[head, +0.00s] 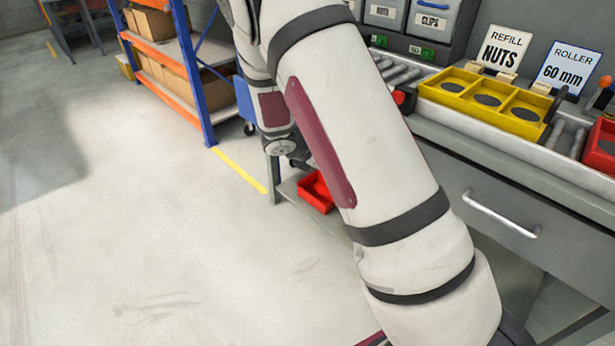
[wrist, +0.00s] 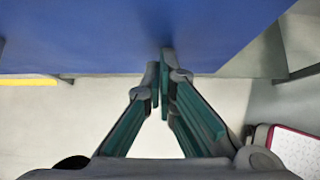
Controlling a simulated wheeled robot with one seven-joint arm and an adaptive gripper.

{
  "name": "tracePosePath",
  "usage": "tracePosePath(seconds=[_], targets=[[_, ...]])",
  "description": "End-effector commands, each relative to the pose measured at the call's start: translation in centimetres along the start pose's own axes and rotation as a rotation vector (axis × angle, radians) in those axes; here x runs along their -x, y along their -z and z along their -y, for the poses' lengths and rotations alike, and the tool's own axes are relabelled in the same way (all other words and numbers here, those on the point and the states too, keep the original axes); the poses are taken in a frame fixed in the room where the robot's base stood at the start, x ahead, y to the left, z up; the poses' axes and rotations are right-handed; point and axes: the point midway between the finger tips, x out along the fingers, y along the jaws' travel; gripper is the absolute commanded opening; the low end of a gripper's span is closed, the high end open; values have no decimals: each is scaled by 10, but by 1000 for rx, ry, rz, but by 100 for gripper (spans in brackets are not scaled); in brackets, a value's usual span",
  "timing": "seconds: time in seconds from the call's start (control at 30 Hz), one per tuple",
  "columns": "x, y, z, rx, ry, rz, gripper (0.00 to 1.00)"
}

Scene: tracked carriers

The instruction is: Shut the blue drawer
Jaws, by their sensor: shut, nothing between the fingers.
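A flat blue surface (wrist: 120,35) fills the top of the wrist view; it looks like the blue drawer, seen very close. My gripper (wrist: 162,80) is shut and empty, its fingertips at the lower edge of this surface. I cannot tell whether they touch it. In the head view a blue piece (head: 245,103) shows just left of my arm, above a dark caster. I cannot tell whether it is the same thing. My arm hides much of the bench's left end, and the fingertips cannot be made out there.
The grey bench has a closed grey drawer with a metal handle (head: 500,215). A yellow tray (head: 483,98) and sign cards stand on top. A red bin (head: 316,192) sits on the lower shelf. A shelf rack with boxes (head: 150,55) stands behind. The floor at left is clear.

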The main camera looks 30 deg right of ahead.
Motion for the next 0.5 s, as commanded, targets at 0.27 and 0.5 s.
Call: tracePosePath(seconds=[0.27,0.5], targets=[[-49,-49,1,-2,3,1,0],[-73,-73,0,-1,1,0,0]])
